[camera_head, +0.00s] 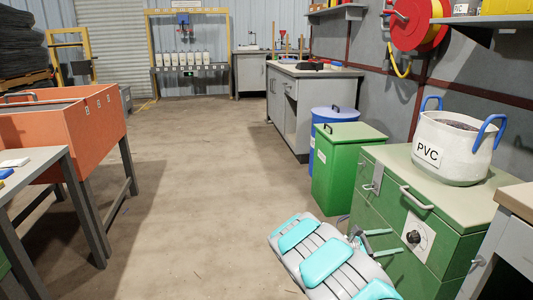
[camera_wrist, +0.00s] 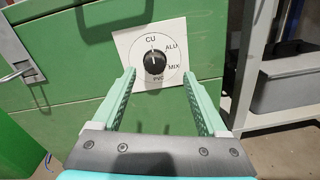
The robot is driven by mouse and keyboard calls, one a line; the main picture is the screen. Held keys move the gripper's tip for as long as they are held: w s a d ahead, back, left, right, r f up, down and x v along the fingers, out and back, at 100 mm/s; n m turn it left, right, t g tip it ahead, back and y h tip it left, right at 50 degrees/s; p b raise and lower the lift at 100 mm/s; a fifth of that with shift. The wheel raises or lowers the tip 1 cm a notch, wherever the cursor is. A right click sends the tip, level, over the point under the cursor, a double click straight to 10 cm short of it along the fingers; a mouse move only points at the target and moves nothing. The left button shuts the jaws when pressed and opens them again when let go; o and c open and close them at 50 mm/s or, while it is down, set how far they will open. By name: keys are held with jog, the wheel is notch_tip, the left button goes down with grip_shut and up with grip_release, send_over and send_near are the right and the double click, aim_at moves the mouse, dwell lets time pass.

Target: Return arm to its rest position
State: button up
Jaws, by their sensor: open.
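My arm reaches from the bottom of the head view toward the green cabinet (camera_head: 383,218). My gripper (camera_head: 396,240) is open and empty, with its two teal fingers pointing at the cabinet's front. In the wrist view the gripper (camera_wrist: 174,76) has its fingertips on either side of the black knob (camera_wrist: 154,62), apart from it. The knob sits on a white dial plate (camera_wrist: 122,42) marked CU, ALU, MIX and PVC; its white mark appears to point up toward CU. The knob also shows in the head view (camera_head: 414,237), just beyond the fingertips.
A white PVC bag (camera_head: 455,150) with blue handles stands on the cabinet. A green bin (camera_head: 340,165) and blue barrel (camera_head: 320,122) stand behind my arm. An orange sorting table (camera_head: 85,120) is at left. The floor (camera_head: 190,200) between is clear.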

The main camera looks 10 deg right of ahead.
jog(key=s+a+r+m+g+y+p, duration=0.1)
jog(key=s+r+m+g+y, duration=0.2)
jog(key=s+r+m, duration=0.55)
jog(key=s+a+r+m+g+y+p, duration=0.15)
jog(key=s+r+g, duration=0.35)
jog(key=s, duration=0.8)
jog(key=s+a+m+t+y+p, duration=0.1)
jog(key=s+a+m+t+y, duration=0.1)
jog(key=s+a+y, duration=0.4)
jog(key=s+a+m+t+y+p, duration=0.1)
jog(key=s+a+m+t+y, duration=0.2)
jog(key=s+a+y, duration=0.4)
jog(key=s+a, duration=0.4)
jog(key=a, duration=0.4)
jog(key=s+a, duration=0.4)
jog(key=a, duration=0.3)
jog(key=shift+a, duration=0.4)
jog(key=shift+d+f+y, duration=0.1)
jog(key=shift+y, duration=0.15)
